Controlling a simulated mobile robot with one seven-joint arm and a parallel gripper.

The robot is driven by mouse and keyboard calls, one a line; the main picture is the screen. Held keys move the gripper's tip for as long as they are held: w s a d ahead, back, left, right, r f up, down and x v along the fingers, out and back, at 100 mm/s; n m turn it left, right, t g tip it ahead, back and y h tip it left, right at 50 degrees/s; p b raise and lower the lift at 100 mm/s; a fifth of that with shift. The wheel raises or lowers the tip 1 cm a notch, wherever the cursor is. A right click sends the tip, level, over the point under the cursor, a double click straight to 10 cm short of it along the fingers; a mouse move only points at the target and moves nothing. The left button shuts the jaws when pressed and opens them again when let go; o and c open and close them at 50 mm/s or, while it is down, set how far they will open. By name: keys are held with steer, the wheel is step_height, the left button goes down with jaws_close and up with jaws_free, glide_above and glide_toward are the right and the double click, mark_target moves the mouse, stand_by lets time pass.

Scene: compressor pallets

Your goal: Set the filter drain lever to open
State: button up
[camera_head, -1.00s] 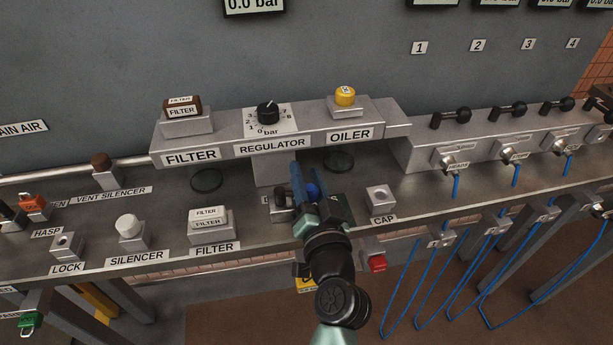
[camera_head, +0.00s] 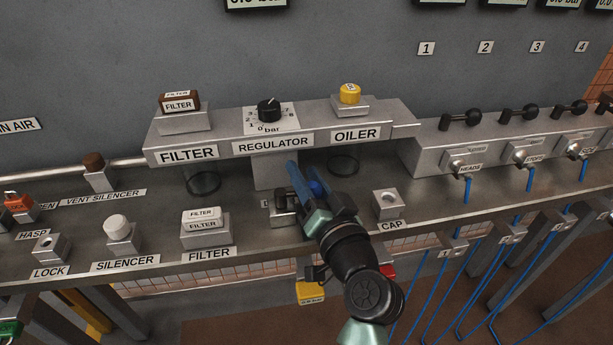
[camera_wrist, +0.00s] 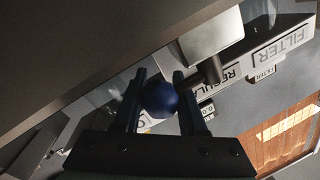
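A blue ball knob (camera_head: 318,187) sits under the regulator's front edge, beside a small metal block (camera_head: 284,216) on the bench. The block's label is mostly covered by my gripper, so I cannot read it or tell the lever's setting. My gripper (camera_head: 305,182) is at the knob, with a blue finger beside it. In the wrist view the knob (camera_wrist: 160,99) lies between the two fingers, with little or no gap on either side. I cannot tell whether they press on it.
The FILTER (camera_head: 187,154), REGULATOR (camera_head: 273,144) and OILER (camera_head: 355,135) housing overhangs the bench close above my gripper. A CAP block (camera_head: 388,206) stands to the right and a FILTER block (camera_head: 205,230) to the left. Blue hoses (camera_head: 468,190) hang farther right.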

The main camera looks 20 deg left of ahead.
steer(key=o, duration=0.4)
steer(key=shift+s+a+f, duration=0.1)
steer(key=shift+a+f, duration=0.05)
steer(key=shift+f, duration=0.2)
steer(key=shift+r, duration=0.15)
steer(key=v, duration=1.3)
